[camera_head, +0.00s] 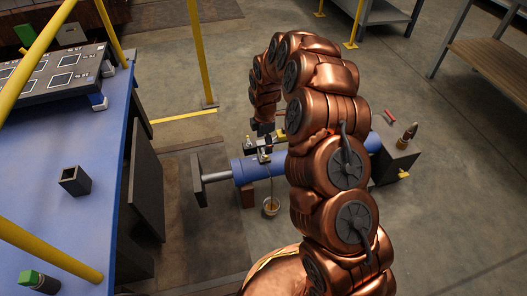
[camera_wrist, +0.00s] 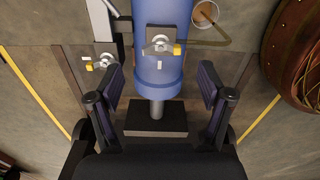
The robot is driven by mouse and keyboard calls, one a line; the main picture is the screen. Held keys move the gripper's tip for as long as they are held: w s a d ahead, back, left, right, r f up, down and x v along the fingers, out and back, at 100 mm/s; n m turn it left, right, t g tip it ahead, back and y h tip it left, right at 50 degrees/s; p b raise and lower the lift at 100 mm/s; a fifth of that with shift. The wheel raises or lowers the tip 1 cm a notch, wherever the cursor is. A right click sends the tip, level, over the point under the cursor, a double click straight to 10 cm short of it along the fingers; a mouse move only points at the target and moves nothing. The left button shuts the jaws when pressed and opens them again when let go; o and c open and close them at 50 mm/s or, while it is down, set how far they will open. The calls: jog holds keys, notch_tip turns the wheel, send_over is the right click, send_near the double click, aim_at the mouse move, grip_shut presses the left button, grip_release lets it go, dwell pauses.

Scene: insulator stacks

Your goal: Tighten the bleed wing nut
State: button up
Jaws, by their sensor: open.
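My gripper (camera_wrist: 161,82) is open in the wrist view, its two dark ribbed fingers apart with nothing held between them. Beyond the fingertips is a blue cylinder (camera_wrist: 158,75). A silver wing-shaped fitting (camera_wrist: 161,44) with a yellow part sits on it, roughly centred ahead of the gap. A second silver and yellow fitting (camera_wrist: 103,62) shows to the left, beyond the left finger. I cannot tell for sure which one is the bleed wing nut. In the head view, my gripper (camera_head: 263,128) is small and dark, above the cylinder (camera_head: 262,167) near its fittings; my arm hides part of the cylinder.
A small cup (camera_wrist: 205,14) with brownish liquid stands beside the cylinder, with a thin tube leading to it. A blue bench (camera_head: 75,215) fills the left. A dark block (camera_head: 395,158) carries small items at right.

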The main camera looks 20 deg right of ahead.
aim_at(264, 155)
notch_tip(264, 155, down, 5)
jog(key=shift+s+f+b, duration=0.1)
jog(key=shift+b, duration=0.6)
jog(key=shift+c, duration=0.2)
jog(key=c, duration=1.1)
